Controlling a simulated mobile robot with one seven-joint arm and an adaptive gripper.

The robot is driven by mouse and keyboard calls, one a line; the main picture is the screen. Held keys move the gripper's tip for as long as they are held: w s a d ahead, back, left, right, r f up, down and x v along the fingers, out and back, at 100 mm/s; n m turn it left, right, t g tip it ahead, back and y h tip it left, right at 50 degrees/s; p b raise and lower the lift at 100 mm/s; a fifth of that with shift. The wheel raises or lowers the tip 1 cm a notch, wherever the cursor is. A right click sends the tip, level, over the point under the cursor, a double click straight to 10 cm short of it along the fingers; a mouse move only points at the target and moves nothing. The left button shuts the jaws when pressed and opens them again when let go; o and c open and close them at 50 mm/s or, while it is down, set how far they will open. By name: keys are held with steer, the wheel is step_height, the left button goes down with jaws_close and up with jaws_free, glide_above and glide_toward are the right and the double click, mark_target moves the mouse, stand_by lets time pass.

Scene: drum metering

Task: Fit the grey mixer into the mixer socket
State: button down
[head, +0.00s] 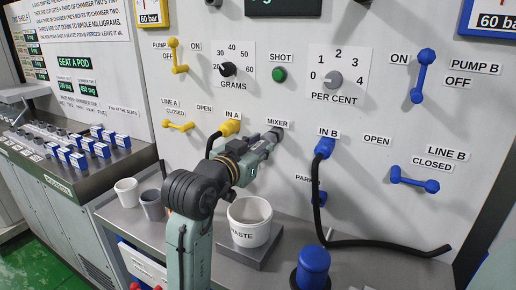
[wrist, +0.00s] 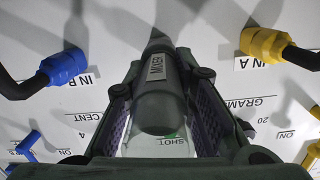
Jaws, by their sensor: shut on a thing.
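My gripper (head: 258,150) is shut on the grey mixer (wrist: 158,100), in front of the panel between the IN A and IN B connectors. In the wrist view the mixer is a thick grey cylinder with a lettered label, lying between the two fingers. Its dark narrower far end points at the panel. In the head view the mixer's dark end (head: 274,133) shows just under the MIXER label (head: 278,123). The mixer socket is hidden behind the mixer and gripper, and I cannot tell whether the mixer's end is in it.
A yellow connector (head: 229,127) is at IN A, left of the mixer. A blue connector (head: 324,147) with a black hose is at IN B, right of it. Below are a white waste bucket (head: 250,222) and a blue-capped item (head: 312,268). Two cups (head: 127,190) stand at left.

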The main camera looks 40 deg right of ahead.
steer(key=shift+x, duration=0.95)
steer(key=c, duration=1.3)
jaws_free()
steer(key=shift+r, duration=0.1)
steer(key=v, duration=1.2)
